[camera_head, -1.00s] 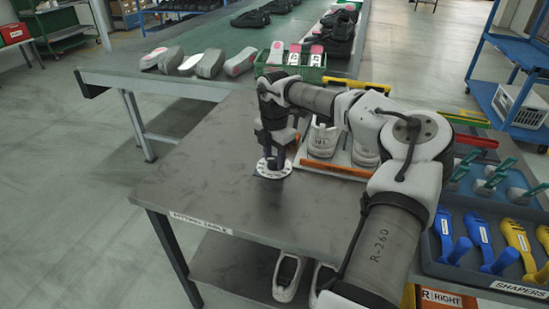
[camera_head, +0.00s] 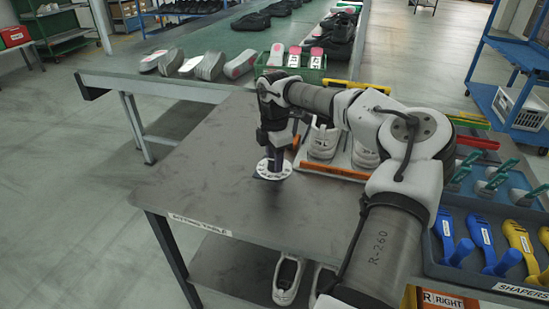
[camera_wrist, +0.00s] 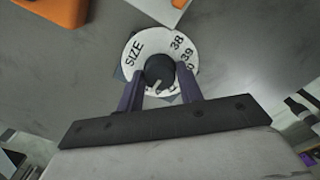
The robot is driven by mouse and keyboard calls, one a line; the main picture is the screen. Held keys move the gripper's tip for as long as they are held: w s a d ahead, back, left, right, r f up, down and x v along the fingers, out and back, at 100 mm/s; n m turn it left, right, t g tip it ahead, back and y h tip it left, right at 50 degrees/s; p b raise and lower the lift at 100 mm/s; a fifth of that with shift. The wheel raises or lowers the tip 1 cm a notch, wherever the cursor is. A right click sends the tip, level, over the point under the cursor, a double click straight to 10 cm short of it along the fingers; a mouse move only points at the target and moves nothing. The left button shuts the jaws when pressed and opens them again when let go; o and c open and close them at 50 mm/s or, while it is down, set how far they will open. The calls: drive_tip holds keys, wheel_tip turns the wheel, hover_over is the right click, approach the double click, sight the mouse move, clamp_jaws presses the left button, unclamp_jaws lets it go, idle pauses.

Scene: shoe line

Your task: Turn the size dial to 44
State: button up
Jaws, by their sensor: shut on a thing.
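The size dial (camera_head: 273,170) is a white disc on the dark table; in the wrist view its face (camera_wrist: 139,51) shows "SIZE", "38", "39" and part of another number. Its black knob (camera_wrist: 159,69) sits in the middle with a pale pointer mark toward the bottom of the wrist picture. My gripper (camera_wrist: 160,82) points down over the dial, its two purple fingers on either side of the knob and shut on it. In the head view my gripper (camera_head: 275,158) hides part of the disc. The mark 44 is not readable in either view.
A white tray (camera_head: 330,173) with an orange front edge and light shoes stands just right of the dial. A tray of blue and yellow shapers (camera_head: 487,247) is at the right. The table's left part (camera_head: 205,180) is clear.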

drive_tip(key=o, duration=1)
wheel_tip(320, 180, up, 14)
